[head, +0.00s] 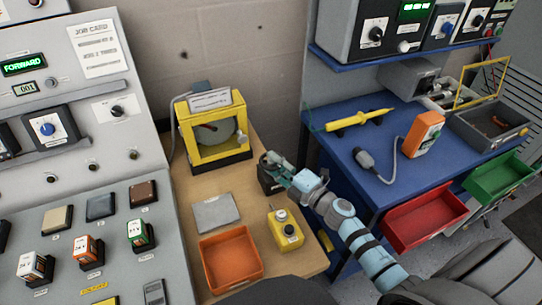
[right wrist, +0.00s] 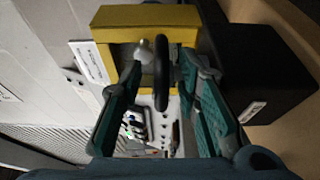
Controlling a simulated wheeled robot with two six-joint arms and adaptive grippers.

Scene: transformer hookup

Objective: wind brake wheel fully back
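The brake wheel (right wrist: 161,72) appears as a black ring, seen edge-on in the right wrist view, with a silver knob (right wrist: 143,50) on its side. It sits by a black box (right wrist: 262,75) with a white label; the box (head: 269,182) also stands on the wooden table in the head view. My right gripper (right wrist: 160,76) has a finger on each side of the wheel, with visible gaps, so it looks open. In the head view my right gripper (head: 276,168) is over the black box and hides much of the wheel. My left gripper is not in view.
A grey plate (head: 215,212), an orange tray (head: 207,275) and a yellow box (head: 288,238) are nearer on the table. A console stands left, a blue bench (head: 345,180) right.

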